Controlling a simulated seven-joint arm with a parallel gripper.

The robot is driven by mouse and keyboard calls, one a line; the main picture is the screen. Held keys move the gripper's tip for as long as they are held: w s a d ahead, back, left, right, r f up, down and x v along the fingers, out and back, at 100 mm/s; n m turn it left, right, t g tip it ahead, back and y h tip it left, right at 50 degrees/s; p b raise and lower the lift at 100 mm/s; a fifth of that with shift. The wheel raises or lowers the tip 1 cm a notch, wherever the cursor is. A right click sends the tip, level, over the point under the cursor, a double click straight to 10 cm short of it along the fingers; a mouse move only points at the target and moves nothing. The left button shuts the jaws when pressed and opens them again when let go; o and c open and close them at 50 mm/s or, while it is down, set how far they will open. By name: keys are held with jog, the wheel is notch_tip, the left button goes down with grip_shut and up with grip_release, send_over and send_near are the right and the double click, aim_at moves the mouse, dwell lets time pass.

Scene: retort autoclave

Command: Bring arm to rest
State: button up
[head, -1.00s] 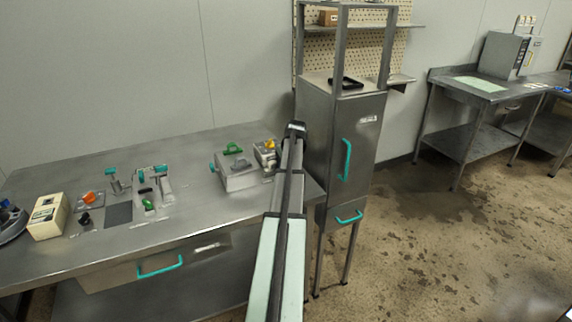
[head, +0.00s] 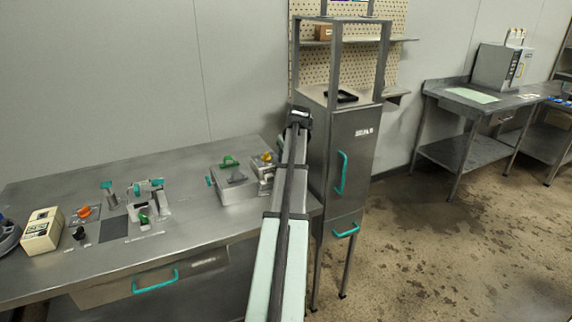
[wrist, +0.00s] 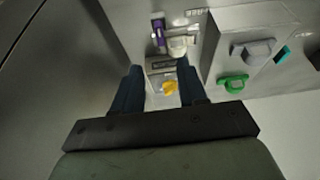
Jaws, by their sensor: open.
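My arm reaches forward in the head view along the right end of the steel table (head: 190,215). Its far end is a black wrist part (head: 299,115) beside the tall steel cabinet (head: 350,150); the fingers cannot be made out there. In the wrist view, my gripper (wrist: 160,82) has its two dark blue fingers spread apart with nothing held. Between and beyond them, lower down, is a small fixture with a yellow knob (wrist: 169,88). The cabinet door with its teal handle (head: 341,172) looks closed.
A grey box with a green handle (head: 229,161) stands left of my arm on the table. Further left are a clamp-like fixture (head: 148,196), an orange knob (head: 83,212) and a cream box (head: 42,232). A second bench (head: 470,105) stands at the right, with open floor before it.

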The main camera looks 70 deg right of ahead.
jog(key=shift+s+a+r, duration=0.15)
jog(key=shift+r, duration=0.45)
jog(key=shift+a+f, duration=0.1)
jog(key=w+a+f+n+g+y, duration=0.15)
jog(key=w+a+f, duration=0.25)
jog(key=a+f, duration=1.1)
jog(key=w+a+f+n+g+y, duration=0.1)
jog(key=w+a+f+n+g, duration=0.3)
jog(key=a+f, duration=1.1)
jog(key=w+a+f+n+g+y, duration=0.15)
jog(key=w+a+f, duration=0.6)
jog(key=a, duration=1.35)
jog(key=s+a+f+g, duration=0.1)
jog(key=s+a+f, duration=0.2)
jog(key=a+f, duration=0.4)
jog(key=s+a+f, duration=0.4)
jog(key=a+f, duration=0.1)
jog(key=a, duration=0.3)
jog(key=s+a+f+n+g, duration=0.1)
jog(key=s+a+f+g, duration=0.1)
jog(key=s+a+f, duration=0.5)
jog(key=s+a, duration=0.4)
jog(key=s, duration=0.1)
jog(key=shift+a+f+n+h, duration=0.15)
jog(key=shift+n+h, duration=0.25)
